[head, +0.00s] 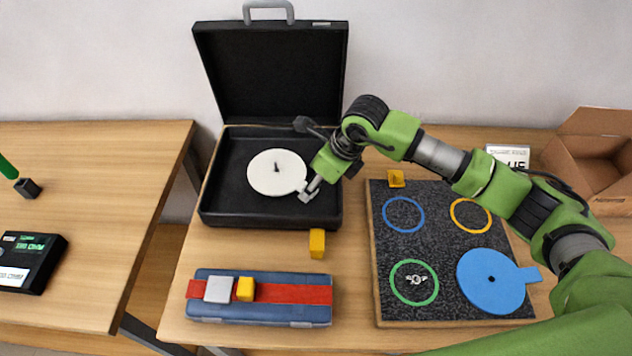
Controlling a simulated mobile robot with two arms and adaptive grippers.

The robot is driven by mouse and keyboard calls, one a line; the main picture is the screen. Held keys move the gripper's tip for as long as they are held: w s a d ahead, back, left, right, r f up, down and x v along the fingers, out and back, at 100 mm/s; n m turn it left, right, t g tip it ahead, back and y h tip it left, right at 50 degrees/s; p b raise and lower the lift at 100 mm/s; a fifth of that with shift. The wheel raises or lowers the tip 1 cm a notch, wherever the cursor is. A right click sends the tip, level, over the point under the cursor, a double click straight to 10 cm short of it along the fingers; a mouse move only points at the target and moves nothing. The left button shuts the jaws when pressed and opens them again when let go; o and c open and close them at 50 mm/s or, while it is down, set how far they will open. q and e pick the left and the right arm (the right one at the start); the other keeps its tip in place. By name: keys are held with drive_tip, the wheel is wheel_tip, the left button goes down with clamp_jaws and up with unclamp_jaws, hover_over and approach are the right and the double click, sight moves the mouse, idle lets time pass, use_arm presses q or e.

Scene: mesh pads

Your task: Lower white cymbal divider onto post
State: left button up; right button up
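The white cymbal divider (268,180) is a round disc inside the open black case (222,205). A short dark post (276,167) shows at its middle; I cannot tell whether the disc rests on the case floor or is held slightly above it. My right gripper (309,190) is at the disc's right edge, its fingertips close together and seemingly shut on that edge. The gripper's body hides part of the contact. My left gripper is not in view.
A dark speckled board (440,240) with coloured rings and a blue tabbed disc (490,290) lies to the right. A blue case with a red strap (290,294) lies in front. Yellow blocks (317,243) and an open cardboard box (585,160) stand nearby. A gap separates the left table (100,200).

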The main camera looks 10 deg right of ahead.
drive_tip(key=shift+d+r, duration=0.1)
drive_tip(key=shift+r, duration=0.05)
drive_tip(key=v, duration=1.1)
drive_tip(key=shift+r, duration=0.3)
drive_tip(key=shift+s, duration=0.1)
